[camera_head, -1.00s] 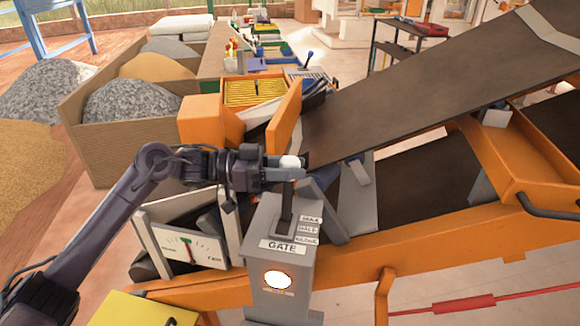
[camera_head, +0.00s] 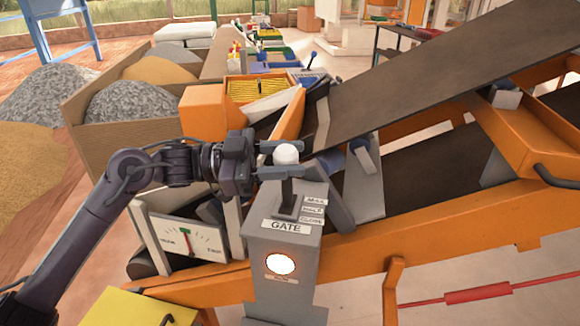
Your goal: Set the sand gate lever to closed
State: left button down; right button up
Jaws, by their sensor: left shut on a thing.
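The grey gate pedestal (camera_head: 284,250) stands in the middle foreground with a "GATE" sign on its sloped front. Its lever has a white ball knob (camera_head: 286,153) and a dark shaft (camera_head: 287,190) that rises roughly upright from a dark slot on top. Position labels (camera_head: 314,210) run down the right side of the slot, with MAX at the far end and a closed mark at the near end. My left gripper (camera_head: 281,160) comes in from the left and is shut on the white knob, one finger on its far side and one on its near side. My right gripper is not in view.
A dial gauge (camera_head: 188,240) stands left of the pedestal, and a yellow box (camera_head: 138,309) sits at the front left. The orange conveyor frame (camera_head: 440,255) and dark belt (camera_head: 440,75) fill the right. Sand and gravel bins lie behind my left arm.

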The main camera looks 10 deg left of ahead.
pick_arm(q)
jog(key=s+m+b, duration=0.2)
jog(key=s+f+m+b, duration=0.1)
jog(key=s+b, duration=0.1)
jog(key=shift+d+m+g+h+b, duration=0.1)
jog(key=shift+m+g+h+b, duration=0.2)
jog(key=shift+m+h, duration=0.1)
jog(key=shift+f, duration=0.1)
jog(key=c, duration=0.9)
grip_release()
